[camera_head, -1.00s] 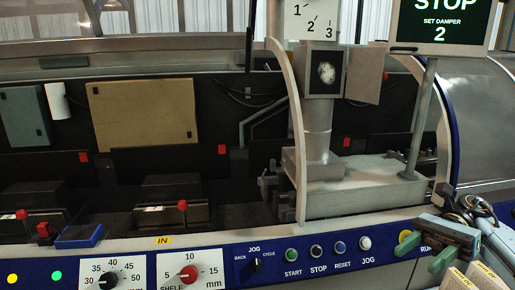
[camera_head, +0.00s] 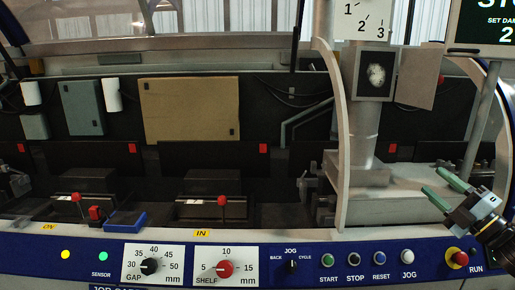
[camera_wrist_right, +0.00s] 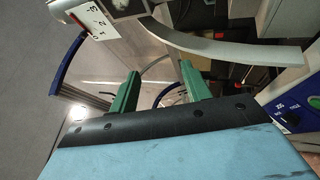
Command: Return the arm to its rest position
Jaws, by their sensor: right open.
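My right gripper (camera_head: 444,188) is at the right edge of the head view, above the blue control panel (camera_head: 215,264) and near the RUN knob. Its two green fingers are apart, point up and to the left, and hold nothing. In the right wrist view the green fingers (camera_wrist_right: 160,74) stand apart with nothing between them. The gripper appears clear of the machine. My left gripper is not in view.
A grey curved guard (camera_head: 345,150) and a grey column (camera_head: 366,135) stand left of the right gripper. A dark screen (camera_head: 478,28) hangs above it. The panel carries a red SHELF knob (camera_head: 225,268), a black GAP knob (camera_head: 149,266) and several buttons.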

